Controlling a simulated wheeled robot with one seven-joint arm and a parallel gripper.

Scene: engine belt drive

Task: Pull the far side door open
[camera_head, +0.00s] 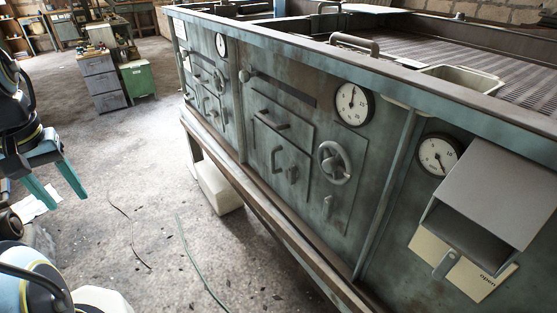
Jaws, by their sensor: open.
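A long, worn green-grey metal machine (350,220) runs from the near right to the far left. Its far section, at the upper left, has a small door panel (207,100) with handles, which looks closed, though its details are small. The middle section has a larger closed door panel (281,148) with a bar handle above and a curved handle below. A round handwheel (334,163) sits to its right.
A grey hatch (497,190) with an "open" label projects from the machine at right. A lower ledge (262,202) runs along its front. Floor cables (195,262) lie on otherwise mostly clear floor. Drawers (100,82) stand farther back.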

